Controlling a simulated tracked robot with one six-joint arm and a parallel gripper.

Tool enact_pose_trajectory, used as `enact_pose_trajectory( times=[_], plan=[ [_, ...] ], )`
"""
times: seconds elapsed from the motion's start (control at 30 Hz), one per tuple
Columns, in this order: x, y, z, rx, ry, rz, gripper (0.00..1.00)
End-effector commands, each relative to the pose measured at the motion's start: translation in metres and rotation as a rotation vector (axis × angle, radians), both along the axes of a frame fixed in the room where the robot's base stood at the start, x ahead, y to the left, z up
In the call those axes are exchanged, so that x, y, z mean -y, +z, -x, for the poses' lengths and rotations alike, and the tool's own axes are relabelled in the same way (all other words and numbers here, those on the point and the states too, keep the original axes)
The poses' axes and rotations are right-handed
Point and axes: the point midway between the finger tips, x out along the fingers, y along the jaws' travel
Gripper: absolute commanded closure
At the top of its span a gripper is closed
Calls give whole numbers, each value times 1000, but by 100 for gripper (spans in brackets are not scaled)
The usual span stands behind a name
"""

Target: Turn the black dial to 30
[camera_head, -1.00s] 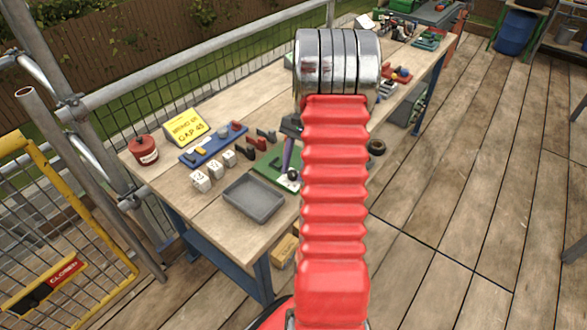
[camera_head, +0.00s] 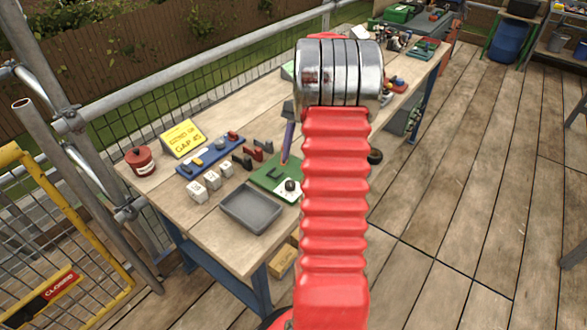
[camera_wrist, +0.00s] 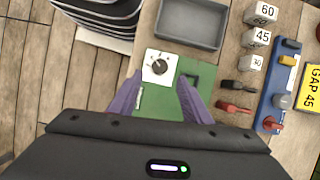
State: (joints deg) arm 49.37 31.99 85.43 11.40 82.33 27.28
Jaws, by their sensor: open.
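The black dial (camera_wrist: 159,67) sits on a white plate (camera_wrist: 152,77) on a green board (camera_wrist: 165,102). It also shows in the head view (camera_head: 290,185), beside my red arm. A pale mark shows on the dial, but the scale is too small to read. My gripper (camera_wrist: 160,77) is open and empty. In the wrist view its purple fingers stand to either side of the dial's plate, apart from the dial. In the head view one purple finger (camera_head: 288,142) is visible behind the dial; my arm hides the rest.
A grey tray (camera_head: 252,208) lies close to the board. White blocks marked 60 (camera_wrist: 262,13), 45 (camera_wrist: 257,37) and 30 (camera_wrist: 251,62), black and red pieces, a blue rack (camera_wrist: 279,88) and a yellow GAP 45 sign (camera_head: 183,139) are on the workbench.

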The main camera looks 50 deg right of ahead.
Motion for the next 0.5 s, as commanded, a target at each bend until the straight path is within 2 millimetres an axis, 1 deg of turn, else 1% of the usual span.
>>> enact_pose_trajectory(
  times=[0.03, 0.2, 0.33, 0.5],
  plan=[
    [4, 9, -1, 3, -1, 4, 56],
    [15, 34, -3, 2, 1, 2, 56],
    [20, 47, -4, 0, 0, 2, 56],
    [23, 54, -4, -1, 0, 0, 56]
  ],
)
